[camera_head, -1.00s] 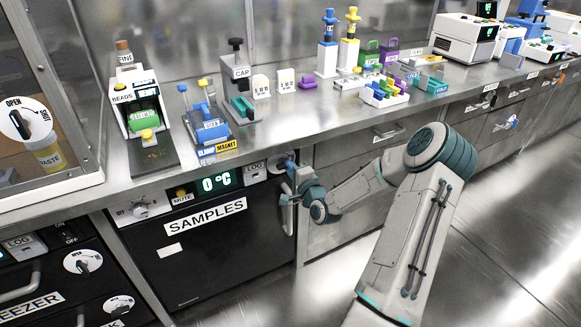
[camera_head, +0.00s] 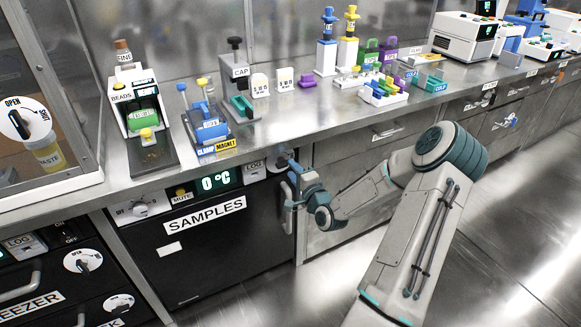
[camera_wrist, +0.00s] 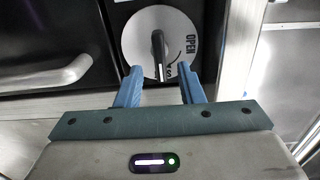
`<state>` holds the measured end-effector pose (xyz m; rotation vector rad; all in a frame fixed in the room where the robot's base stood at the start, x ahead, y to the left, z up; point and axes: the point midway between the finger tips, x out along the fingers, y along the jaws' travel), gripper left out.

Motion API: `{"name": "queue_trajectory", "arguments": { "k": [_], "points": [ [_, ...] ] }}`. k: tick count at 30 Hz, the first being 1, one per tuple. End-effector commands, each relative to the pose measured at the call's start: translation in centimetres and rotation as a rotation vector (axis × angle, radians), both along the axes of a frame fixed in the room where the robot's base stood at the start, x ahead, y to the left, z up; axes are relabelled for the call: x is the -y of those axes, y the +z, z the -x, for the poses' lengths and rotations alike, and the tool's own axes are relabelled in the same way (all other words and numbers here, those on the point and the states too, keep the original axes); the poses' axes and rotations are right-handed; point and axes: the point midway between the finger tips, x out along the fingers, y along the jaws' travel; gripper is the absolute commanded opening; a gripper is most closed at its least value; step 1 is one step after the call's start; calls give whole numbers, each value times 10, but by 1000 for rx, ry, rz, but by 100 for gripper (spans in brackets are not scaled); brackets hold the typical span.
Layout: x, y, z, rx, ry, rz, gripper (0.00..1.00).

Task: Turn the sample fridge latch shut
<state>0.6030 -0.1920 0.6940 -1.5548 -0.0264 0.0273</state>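The sample fridge (camera_head: 205,262) is the black-fronted unit labelled SAMPLES under the bench. Its door looks closed. Its latch is a round white dial (camera_wrist: 137,38) with a dark knob (camera_wrist: 158,52), seen in the wrist view. The knob stands roughly upright in the picture. OPEN is printed at the dial's right, and lettering at the lower right is partly hidden by a finger. My gripper (camera_wrist: 160,88) is open and empty, its two blue fingers apart just below the knob in the picture. In the head view my gripper (camera_head: 290,168) is at the fridge's upper right corner and mostly hides the latch.
The fridge door handle (camera_wrist: 48,75) is left of my fingers in the wrist view. A 0 °C display (camera_head: 216,182) and a LOG box (camera_head: 252,171) are left of the latch. The steel bench edge (camera_head: 345,128) overhangs above. Floor to the right is clear.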

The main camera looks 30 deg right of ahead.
Motion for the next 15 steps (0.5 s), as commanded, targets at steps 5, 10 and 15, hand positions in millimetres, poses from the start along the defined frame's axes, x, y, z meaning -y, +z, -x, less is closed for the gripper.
{"name": "queue_trajectory", "arguments": {
  "k": [5, 10, 15],
  "points": [
    [3, 1, 44, -3, -3, -1, 35],
    [4, 1, 79, -3, -3, -1, 35],
    [5, 0, 101, -2, -3, 0, 35]
  ]
}}
